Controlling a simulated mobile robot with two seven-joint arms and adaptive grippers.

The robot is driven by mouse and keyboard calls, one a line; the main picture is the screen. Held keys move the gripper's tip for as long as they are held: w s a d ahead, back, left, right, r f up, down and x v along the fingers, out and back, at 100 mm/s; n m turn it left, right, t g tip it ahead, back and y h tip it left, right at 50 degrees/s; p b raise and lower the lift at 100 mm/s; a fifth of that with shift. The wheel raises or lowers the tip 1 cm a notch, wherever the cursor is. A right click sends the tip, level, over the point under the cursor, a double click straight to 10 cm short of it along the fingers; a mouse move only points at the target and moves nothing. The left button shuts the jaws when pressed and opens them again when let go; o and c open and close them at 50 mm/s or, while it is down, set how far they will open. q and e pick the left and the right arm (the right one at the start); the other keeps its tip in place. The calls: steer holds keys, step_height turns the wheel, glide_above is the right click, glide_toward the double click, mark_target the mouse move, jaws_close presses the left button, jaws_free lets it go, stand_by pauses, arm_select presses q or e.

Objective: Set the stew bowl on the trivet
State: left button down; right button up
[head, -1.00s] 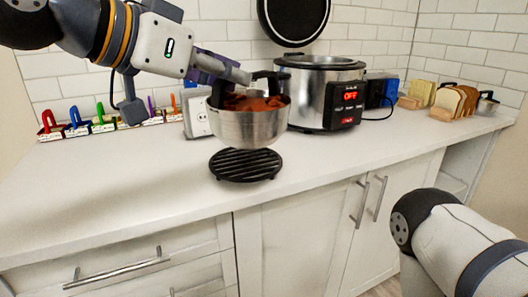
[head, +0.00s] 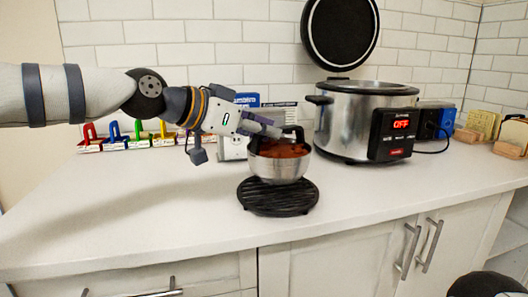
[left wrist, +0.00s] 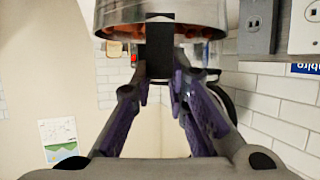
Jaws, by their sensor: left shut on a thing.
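The stew bowl (head: 278,168) is a steel pot with reddish-brown stew (head: 281,149) in it and a black handle (head: 294,130). It is upright over the rear part of the black ribbed round trivet (head: 277,205). Its base is at or just above the ribs; I cannot tell whether it touches. My left gripper (head: 280,132) reaches in from the left and is shut on the handle. In the left wrist view, the purple-sided fingers (left wrist: 166,85) close on the black handle, with the bowl's steel wall (left wrist: 160,12) above. My right gripper is out of view.
A steel cooker (head: 352,120) showing OFF stands close behind to the right, its round lid (head: 340,32) raised. Coloured clip-like items (head: 137,134) line the wall at left. A wall outlet (head: 233,147) is behind the gripper. The counter (head: 150,210) at front left is clear.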

mark_target(253, 145)
arm_select(q)
steer(key=f, duration=0.3)
steer(key=shift+w+a+f, duration=0.1)
steer(key=shift+w+f, duration=0.2)
steer(key=shift+w, duration=0.05)
steer(key=c, duration=1.9)
jaws_free()
steer(key=shift+f, duration=0.2)
steer(key=shift+c, duration=0.2)
steer(key=o, duration=0.4)
